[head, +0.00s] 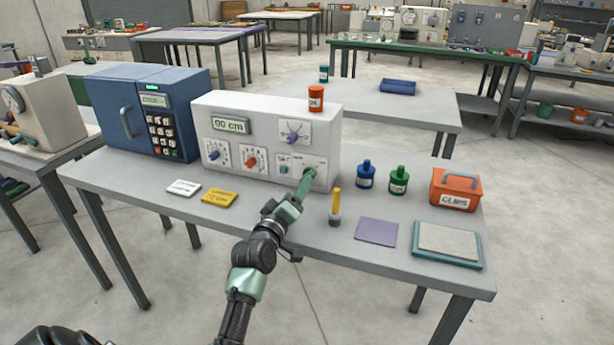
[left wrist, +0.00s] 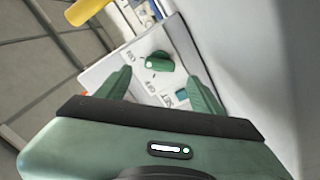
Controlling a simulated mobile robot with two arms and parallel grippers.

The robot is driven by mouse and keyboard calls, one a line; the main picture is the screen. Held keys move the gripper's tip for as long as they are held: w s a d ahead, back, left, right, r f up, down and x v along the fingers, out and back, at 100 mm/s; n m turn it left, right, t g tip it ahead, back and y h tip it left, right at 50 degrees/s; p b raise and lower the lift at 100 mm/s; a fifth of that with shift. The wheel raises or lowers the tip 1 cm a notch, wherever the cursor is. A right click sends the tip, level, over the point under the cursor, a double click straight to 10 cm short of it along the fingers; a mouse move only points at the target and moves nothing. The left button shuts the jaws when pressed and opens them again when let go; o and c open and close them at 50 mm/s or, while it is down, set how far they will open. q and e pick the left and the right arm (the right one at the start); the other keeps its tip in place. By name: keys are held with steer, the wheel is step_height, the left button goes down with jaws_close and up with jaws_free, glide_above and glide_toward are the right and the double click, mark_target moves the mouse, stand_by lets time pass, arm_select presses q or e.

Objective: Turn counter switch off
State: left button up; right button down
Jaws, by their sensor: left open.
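The white machine (head: 265,128) stands on the workbench and its display reads "00 cm". A panel at the lower right of its front carries a green knob (left wrist: 160,62) and a small teal button (left wrist: 182,96). The knob's pointer end, with a white dot, points left in the left wrist view; its small labels are hard to read. My left gripper (head: 308,178) is at this panel and largely hides the knob in the head view. In the left wrist view, its open fingers (left wrist: 160,78) stand either side of the knob, apparently without touching it. My right gripper is out of view.
A yellow-handled tool (head: 336,205) stands just right of my left arm. Blue (head: 366,176) and green (head: 399,181) bottles and an orange clips box (head: 456,190) stand further right. A blue keypad box (head: 150,112) is left of the machine. An orange jar (head: 316,98) sits on top.

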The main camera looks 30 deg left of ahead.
arm_select(q)
steer(key=x, duration=0.5)
steer(key=shift+w, duration=0.15)
steer(key=shift+w+a, duration=0.1)
steer(key=shift+w, duration=0.45)
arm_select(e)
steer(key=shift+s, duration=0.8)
arm_select(q)
steer(key=c, duration=1.4)
